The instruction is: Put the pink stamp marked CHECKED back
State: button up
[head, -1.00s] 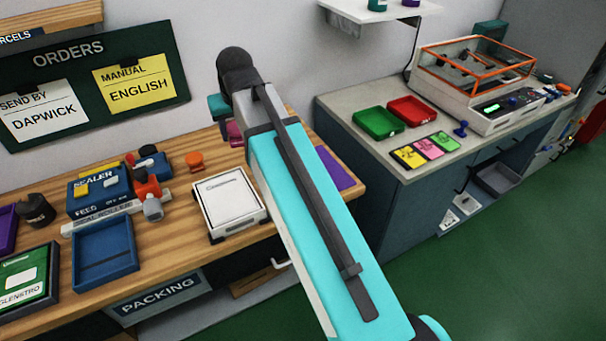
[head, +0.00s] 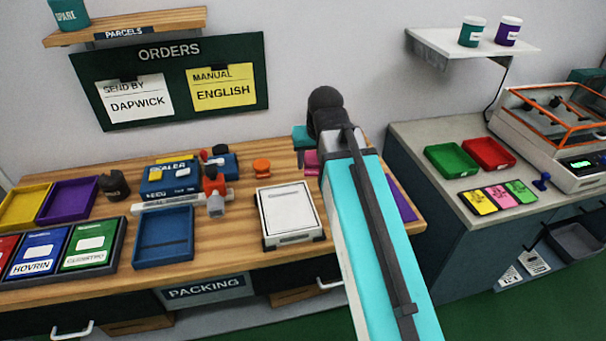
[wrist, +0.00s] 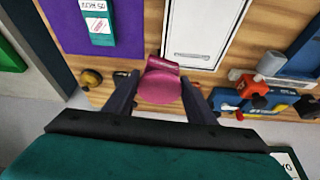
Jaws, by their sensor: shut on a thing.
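The pink stamp (wrist: 160,84) is between the two dark fingers of my gripper (wrist: 160,79), which is shut on it. In the head view the stamp (head: 311,160) shows as a small pink patch left of my arm, above the back right of the wooden bench. Its marking cannot be read. My arm hides part of the gripper in the head view. I cannot tell how high the stamp is above the bench.
A white device (head: 290,215) is on the bench near the gripper. A purple mat (wrist: 120,38) bears a teal labelled box (wrist: 97,20). An orange knob-like object (head: 261,167), a sealer (head: 167,180) and a blue tray (head: 163,236) are further left. A side counter (head: 412,150) stands right.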

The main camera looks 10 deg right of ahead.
aim_at(318, 175)
jog(key=s+f, duration=0.2)
jog(key=f, duration=0.1)
jog(key=shift+s+d+f, duration=0.1)
jog(key=shift+s+d, duration=0.3)
